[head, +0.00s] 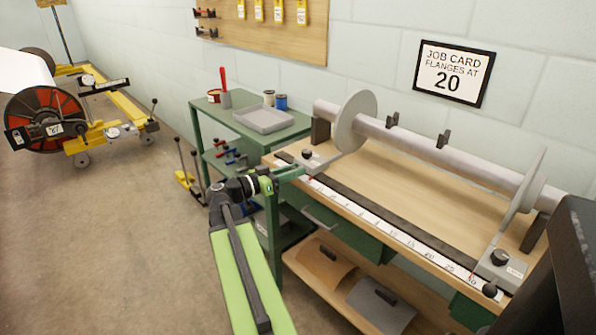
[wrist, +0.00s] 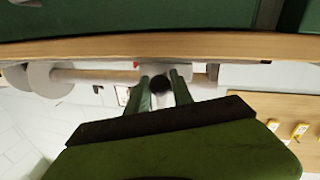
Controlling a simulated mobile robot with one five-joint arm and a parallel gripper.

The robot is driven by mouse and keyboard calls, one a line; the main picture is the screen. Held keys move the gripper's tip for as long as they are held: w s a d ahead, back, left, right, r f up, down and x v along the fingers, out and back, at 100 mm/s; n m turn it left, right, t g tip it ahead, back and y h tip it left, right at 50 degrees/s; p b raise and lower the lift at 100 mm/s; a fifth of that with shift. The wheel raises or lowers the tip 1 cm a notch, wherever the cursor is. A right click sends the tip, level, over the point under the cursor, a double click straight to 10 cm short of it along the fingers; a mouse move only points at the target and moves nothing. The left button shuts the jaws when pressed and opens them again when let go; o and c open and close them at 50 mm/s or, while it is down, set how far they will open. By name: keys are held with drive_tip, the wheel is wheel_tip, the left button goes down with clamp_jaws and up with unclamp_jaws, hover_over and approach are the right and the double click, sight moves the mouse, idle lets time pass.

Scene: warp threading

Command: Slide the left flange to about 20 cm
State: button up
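The left flange (head: 355,121) is a grey disc on the left end of the beam. Its carriage (head: 326,161) carries a black knob (head: 307,155) and stands at the low end of the white scale (head: 400,232). My gripper (head: 300,172), with green fingers, is at the bench's front edge, just in front of this knob. In the wrist view the two fingers (wrist: 163,80) are apart, with the dark knob (wrist: 160,85) showing between them. I cannot tell whether they touch it. The right flange (head: 525,188) stands at the far end, its carriage (head: 503,265) near 30.
A green trolley (head: 218,128) with a grey tray (head: 264,119) stands left of the bench. The wooden bench top (head: 420,196) between the flanges is clear. A dark block (head: 560,275) fills the right corner.

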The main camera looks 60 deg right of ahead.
drive_tip(key=shift+o, duration=1.1)
drive_tip(key=shift+a+r, duration=0.1)
drive_tip(key=shift+a, duration=0.05)
drive_tip(key=shift+o, duration=0.9)
drive_tip(key=shift+s, duration=0.1)
drive_tip(key=v, duration=1.7)
